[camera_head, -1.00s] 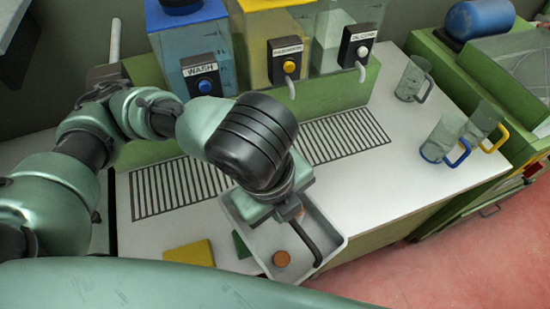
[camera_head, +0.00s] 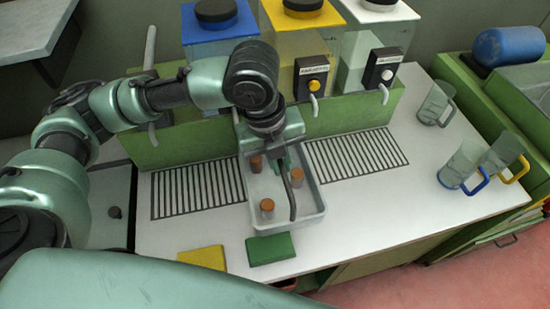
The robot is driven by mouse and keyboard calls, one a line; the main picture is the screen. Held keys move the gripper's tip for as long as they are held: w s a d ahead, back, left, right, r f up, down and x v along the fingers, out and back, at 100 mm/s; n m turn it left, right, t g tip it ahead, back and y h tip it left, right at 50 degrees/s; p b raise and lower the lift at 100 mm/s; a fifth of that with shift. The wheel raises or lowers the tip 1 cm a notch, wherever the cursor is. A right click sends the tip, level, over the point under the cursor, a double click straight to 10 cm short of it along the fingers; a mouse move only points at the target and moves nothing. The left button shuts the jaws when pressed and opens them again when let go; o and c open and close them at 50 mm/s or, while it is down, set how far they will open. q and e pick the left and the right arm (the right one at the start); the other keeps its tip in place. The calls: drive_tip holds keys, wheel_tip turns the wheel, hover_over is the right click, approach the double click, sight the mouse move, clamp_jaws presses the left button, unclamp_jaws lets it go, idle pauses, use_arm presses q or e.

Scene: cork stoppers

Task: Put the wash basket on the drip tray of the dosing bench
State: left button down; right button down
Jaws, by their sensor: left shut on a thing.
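The wash basket (camera_head: 313,213) is a pale grey open tray with several cork stoppers (camera_head: 267,206) inside. A dark bar (camera_head: 290,192) runs lengthwise over it. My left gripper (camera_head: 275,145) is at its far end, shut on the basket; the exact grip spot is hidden. The drip tray shows as a slatted grating (camera_head: 195,187) on the white bench top, with more slats (camera_head: 355,153) right of the basket. The basket covers the part between, its near end reaching past the slats. I cannot tell whether it touches the grating. My right gripper is not in view.
Yellow (camera_head: 203,257) and green (camera_head: 270,248) pads lie at the front edge. Glass mugs (camera_head: 436,103) stand at the right. White bench top between basket and mugs is clear.

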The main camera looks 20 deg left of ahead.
use_arm(q)
drive_tip(key=w+a, duration=0.1)
drive_tip(key=w, duration=0.1)
drive_tip(key=w+a, duration=0.1)
drive_tip(key=shift+w+a+p, duration=0.2)
drive_tip(key=shift+w+p, duration=0.15)
drive_tip(key=shift+p, duration=0.05)
wheel_tip(320, 180, down, 6)
drive_tip(key=shift+f+p, duration=0.2)
drive_tip(key=shift+p, duration=0.55)
drive_tip(key=shift+w+a+f+p, duration=0.15)
drive_tip(key=shift+w+p, duration=0.05)
drive_tip(key=shift+p, duration=0.1)
drive_tip(key=shift+f, duration=0.15)
drive_tip(key=shift+f, duration=0.1)
drive_tip(key=shift+f, duration=0.15)
drive_tip(key=c, duration=1.5)
unclamp_jaws()
